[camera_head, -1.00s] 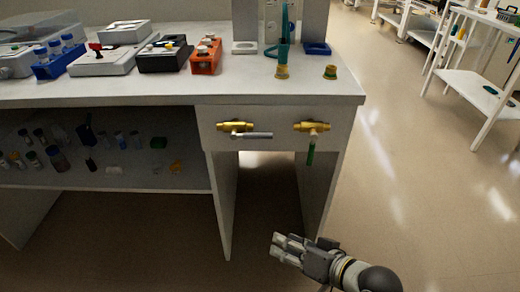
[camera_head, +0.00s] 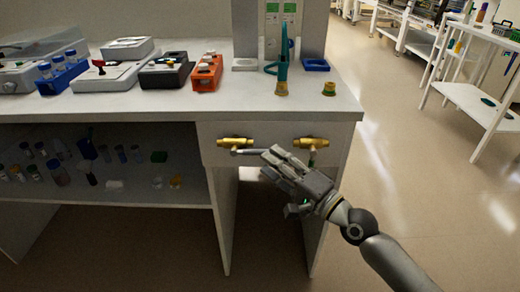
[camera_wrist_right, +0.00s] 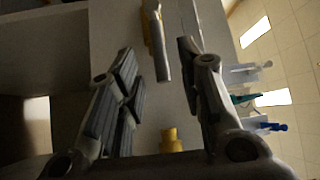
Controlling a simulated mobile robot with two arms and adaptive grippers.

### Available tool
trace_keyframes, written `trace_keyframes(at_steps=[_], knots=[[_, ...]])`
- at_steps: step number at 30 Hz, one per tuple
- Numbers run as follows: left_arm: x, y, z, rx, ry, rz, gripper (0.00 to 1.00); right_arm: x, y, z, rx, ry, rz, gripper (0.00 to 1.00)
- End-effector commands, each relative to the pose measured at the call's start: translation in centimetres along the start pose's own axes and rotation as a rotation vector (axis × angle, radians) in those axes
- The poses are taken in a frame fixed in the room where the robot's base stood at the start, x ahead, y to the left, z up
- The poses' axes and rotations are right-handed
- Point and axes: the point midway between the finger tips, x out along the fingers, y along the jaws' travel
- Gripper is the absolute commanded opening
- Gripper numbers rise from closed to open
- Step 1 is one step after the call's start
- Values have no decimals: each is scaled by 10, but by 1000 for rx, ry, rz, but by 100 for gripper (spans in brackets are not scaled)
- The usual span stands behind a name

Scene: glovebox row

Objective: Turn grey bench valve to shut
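The grey bench valve (camera_head: 235,142) is a brass body on the bench's front panel. Its grey lever (camera_head: 250,151) points right, about level, and its right end meets my fingers in the head view. In the right wrist view the grey lever (camera_wrist_right: 161,58) shows between the two open fingers; I cannot tell whether they touch it. My right gripper (camera_head: 271,161) is open just below and right of the lever, and it also shows in the right wrist view (camera_wrist_right: 157,55). My left gripper is not in view.
A second brass valve (camera_head: 311,143) sits to the right, its green handle mostly hidden behind my gripper. The bench top (camera_head: 215,105) carries instruments and a blue tube rack (camera_head: 63,76). A shelf below holds several bottles. Open floor lies right of the bench.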

Motion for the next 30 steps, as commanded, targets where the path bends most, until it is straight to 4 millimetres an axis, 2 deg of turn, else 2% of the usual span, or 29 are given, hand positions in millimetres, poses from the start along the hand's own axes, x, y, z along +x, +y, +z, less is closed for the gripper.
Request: trace_keyframes(at_steps=[3,9,20,21,29,30], knots=[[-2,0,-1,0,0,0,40,23,-2,0,0,1,-3,35],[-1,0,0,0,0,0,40,46,0,0,-1,0,0,35],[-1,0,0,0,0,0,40,52,0,0,-2,0,1,35],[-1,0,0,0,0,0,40,52,0,0,-2,0,1,33],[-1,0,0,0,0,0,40,52,0,0,-2,0,1,0],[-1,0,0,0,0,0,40,52,0,0,-2,0,1,0]])
